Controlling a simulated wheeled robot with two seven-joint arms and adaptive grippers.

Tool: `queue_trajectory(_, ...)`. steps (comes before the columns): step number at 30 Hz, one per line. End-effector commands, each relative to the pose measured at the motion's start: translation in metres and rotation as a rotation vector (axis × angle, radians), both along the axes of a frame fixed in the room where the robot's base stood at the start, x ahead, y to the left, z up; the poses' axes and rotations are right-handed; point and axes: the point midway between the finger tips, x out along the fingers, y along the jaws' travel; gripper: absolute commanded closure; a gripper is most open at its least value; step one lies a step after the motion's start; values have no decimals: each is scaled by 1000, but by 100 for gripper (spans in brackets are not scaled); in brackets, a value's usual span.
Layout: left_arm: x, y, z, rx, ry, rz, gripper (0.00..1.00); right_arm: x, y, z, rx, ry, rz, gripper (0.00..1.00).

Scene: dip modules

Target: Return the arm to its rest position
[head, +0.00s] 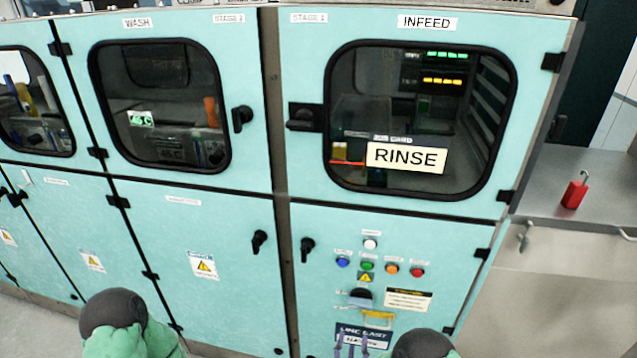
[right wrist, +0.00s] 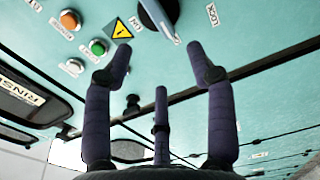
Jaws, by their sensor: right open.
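My right gripper (head: 363,343) shows as purple fingers at the bottom of the head view, in front of the lower right cabinet door. In the right wrist view the right gripper (right wrist: 159,52) is open, with its fingers spread and nothing between them. The fingers point at the teal panel, near a rotary handle (right wrist: 158,14) and a yellow warning triangle (right wrist: 122,29). I cannot tell the exact gap to the panel. Dark rounded parts of my two arms show at the bottom of the head view. My left gripper is out of view.
The teal machine front (head: 225,225) fills most of the head view, with protruding black latches (head: 259,242) and a RINSE sign (head: 406,157) on the infeed window. Coloured buttons (head: 391,268) sit above the right gripper. A red padlock (head: 574,193) stands on the steel counter (head: 545,180) at right.

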Motion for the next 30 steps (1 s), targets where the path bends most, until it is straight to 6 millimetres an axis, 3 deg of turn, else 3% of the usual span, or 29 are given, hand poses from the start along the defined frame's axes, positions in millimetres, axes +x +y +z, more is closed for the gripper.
queue_trajectory(4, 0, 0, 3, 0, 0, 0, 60, 7, 0, -13, 121, 57, 22, 43)
queue_trajectory(8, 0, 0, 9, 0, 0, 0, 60, 13, 2, -40, 375, 183, 40, 43)
queue_trajectory(14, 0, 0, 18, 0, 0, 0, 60, -3, 9, -88, 833, 434, -30, 43)
queue_trajectory(21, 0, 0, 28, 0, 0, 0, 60, -62, 20, -126, 1318, 738, -303, 43)
queue_trajectory(30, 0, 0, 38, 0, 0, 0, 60, -160, 29, -134, 1680, 1022, -829, 43)
